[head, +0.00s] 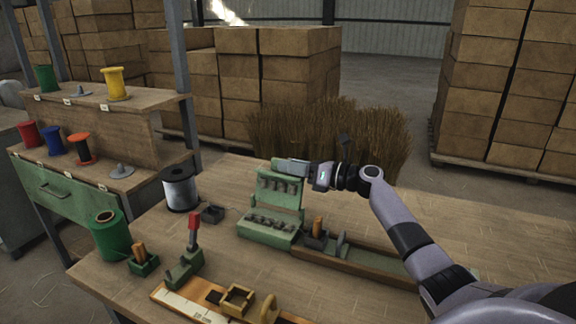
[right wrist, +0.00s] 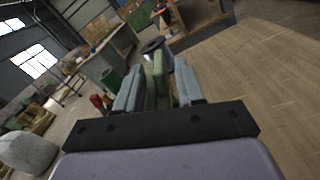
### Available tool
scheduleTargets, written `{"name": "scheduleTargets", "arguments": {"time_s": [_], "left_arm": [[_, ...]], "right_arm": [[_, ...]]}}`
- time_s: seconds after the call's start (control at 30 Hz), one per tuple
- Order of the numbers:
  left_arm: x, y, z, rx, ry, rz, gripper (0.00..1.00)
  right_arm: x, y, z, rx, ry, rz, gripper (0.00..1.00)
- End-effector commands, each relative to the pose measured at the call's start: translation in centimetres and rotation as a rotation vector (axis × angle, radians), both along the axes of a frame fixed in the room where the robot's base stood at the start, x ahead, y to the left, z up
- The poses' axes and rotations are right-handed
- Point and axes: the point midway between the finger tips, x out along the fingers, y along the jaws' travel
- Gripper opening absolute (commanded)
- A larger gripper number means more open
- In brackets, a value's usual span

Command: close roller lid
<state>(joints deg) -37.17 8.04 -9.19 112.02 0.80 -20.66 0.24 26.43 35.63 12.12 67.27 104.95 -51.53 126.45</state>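The green roller box (head: 264,235) stands on the workbench, with a row of grey rollers in its base. Its green lid (head: 292,202) is hinged up and stands nearly upright at the back, with grey rollers on its inner face. My right gripper (head: 290,165) is at the lid's upper edge. In the right wrist view the green lid (right wrist: 158,78) lies between the two grey fingers, which look closed against both sides of it. My left gripper is not in view.
A grey wire spool (head: 181,188), a green spool (head: 111,236) and a red-handled clamp (head: 186,264) stand left of the box. A wooden tray (head: 365,262) lies right of it. Broom bristles (head: 345,135) stand behind. The bench at right is mostly clear beneath my arm.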

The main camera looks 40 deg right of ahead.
Motion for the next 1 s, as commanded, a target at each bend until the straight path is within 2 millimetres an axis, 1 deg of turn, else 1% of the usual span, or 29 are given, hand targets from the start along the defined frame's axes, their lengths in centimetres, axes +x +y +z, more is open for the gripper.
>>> {"name": "scheduleTargets", "arguments": {"time_s": [0.03, 0.13, 0.43, 0.47, 0.5, 0.57, 0.6, 0.77, 1.0], "left_arm": [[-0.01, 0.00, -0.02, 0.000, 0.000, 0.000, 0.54], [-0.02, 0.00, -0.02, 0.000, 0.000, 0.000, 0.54], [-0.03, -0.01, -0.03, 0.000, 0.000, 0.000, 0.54], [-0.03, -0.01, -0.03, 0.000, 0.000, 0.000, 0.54], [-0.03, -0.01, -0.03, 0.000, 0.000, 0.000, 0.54], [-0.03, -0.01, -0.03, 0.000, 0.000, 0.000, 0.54], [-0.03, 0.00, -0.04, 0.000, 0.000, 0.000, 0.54], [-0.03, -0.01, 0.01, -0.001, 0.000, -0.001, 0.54], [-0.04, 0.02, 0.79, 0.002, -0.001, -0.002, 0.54]], "right_arm": [[0.42, 0.23, 0.01, 0.001, 0.000, 0.000, 0.38], [0.89, 0.50, -0.02, 0.000, 0.001, 0.000, 0.38], [1.09, 0.61, -0.04, -0.001, 0.000, 0.000, 0.38], [1.09, 0.61, -0.04, -0.001, 0.000, 0.000, 0.34], [1.09, 0.60, -0.03, -0.001, 0.000, 0.000, 0.21], [1.09, 0.60, -0.03, -0.001, 0.000, 0.000, 0.02], [1.08, 0.59, -0.03, -0.001, 0.000, 0.000, 0.00], [1.07, 0.59, -0.01, 0.000, 0.001, 0.000, 0.00], [0.89, 0.96, 0.23, 0.000, 0.002, 0.002, 0.00]]}}
